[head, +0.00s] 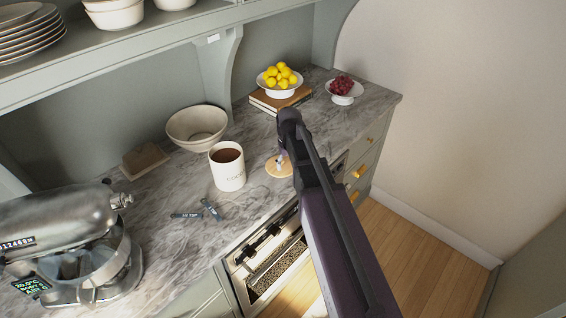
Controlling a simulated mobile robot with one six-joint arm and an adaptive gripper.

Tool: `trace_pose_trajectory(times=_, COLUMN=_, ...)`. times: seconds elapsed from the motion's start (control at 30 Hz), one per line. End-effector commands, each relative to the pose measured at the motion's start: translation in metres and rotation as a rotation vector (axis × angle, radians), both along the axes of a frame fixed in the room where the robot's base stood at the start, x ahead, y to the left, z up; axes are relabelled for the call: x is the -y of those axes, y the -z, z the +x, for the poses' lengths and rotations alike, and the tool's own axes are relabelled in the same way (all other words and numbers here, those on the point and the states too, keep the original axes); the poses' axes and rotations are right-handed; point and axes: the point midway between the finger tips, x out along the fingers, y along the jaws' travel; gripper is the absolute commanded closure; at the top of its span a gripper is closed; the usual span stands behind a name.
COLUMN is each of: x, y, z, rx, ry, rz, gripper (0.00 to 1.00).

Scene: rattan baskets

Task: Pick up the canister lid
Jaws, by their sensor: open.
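The canister lid (272,169) appears to be the round, light wooden disc lying on the marble counter, right of the canister. The white canister (228,177) stands upright and open, with brown contents and small lettering on its front. My gripper (281,163) is at the end of my dark arm, pointing down over the lid. It is open and small in view. My arm hides part of the lid's right side. I cannot tell whether the fingertips touch the lid.
A cream bowl (189,119) stands behind the canister. Small dark labelled tags (211,209) lie in front. A stand mixer (60,235) fills the left. Lemons in a bowl (280,91) on books and a dish of grapes (343,98) stand at the back. A shelf (150,45) overhangs the counter.

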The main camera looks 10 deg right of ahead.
Motion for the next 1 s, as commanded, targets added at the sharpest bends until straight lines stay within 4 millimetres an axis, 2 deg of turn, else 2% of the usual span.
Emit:
trace_pose_trajectory(times=0.03, x=0.001, y=-0.009, z=0.033, rx=0.000, ry=-0.020, rz=0.000, gripper=0.22)
trace_pose_trajectory(times=0.1, x=0.001, y=-0.014, z=0.059, rx=0.000, ry=-0.049, rz=0.000, gripper=0.22)
trace_pose_trajectory(times=0.2, x=0.002, y=-0.020, z=0.089, rx=0.000, ry=-0.085, rz=0.000, gripper=0.22)
trace_pose_trajectory(times=0.33, x=0.003, y=-0.025, z=0.116, rx=0.000, ry=-0.119, rz=0.001, gripper=0.22)
trace_pose_trajectory(times=0.5, x=0.004, y=-0.027, z=0.129, rx=0.000, ry=-0.138, rz=0.001, gripper=0.22)
trace_pose_trajectory(times=1.0, x=0.005, y=-0.023, z=0.129, rx=0.000, ry=-0.138, rz=0.001, gripper=0.22)
